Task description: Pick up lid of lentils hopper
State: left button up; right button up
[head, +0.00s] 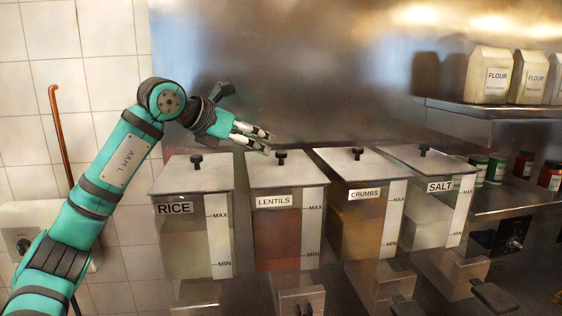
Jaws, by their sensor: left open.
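The lentils hopper (276,238) is a clear bin with a LENTILS label and reddish contents, second from the left in a row. Its grey metal lid (300,172) lies flat on top, with a small black knob (281,157) near the middle. My left gripper (266,142) reaches in from the left, above the back edge of the lentils lid. Its fingers are open and empty, with the tips close to the knob in the picture. I cannot tell whether they touch it. My right gripper is not in view.
The crumbs hopper (360,228) and salt hopper (427,217) stand to the right. A metal wall is behind. Shelves with flour containers (488,76) and jars are at the right.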

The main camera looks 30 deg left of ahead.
aim_at(278, 152)
pick_arm(q)
jog(key=x, duration=0.3)
jog(key=shift+w+d+f+p, duration=0.15)
jog(key=shift+w+p, duration=0.2)
jog(key=shift+p, duration=0.05)
jog(key=shift+w+d+f+p, duration=0.1)
jog(key=shift+w+f+p, duration=0.1)
jog(key=shift+w+p, duration=0.25)
jog(key=p+x, duration=0.2)
jog(key=x, duration=0.2)
jog(key=shift+w+f, duration=0.1)
jog(key=shift+f, duration=0.2)
jog(key=shift+r, duration=0.1)
jog(key=c, duration=0.3)
grip_shut()
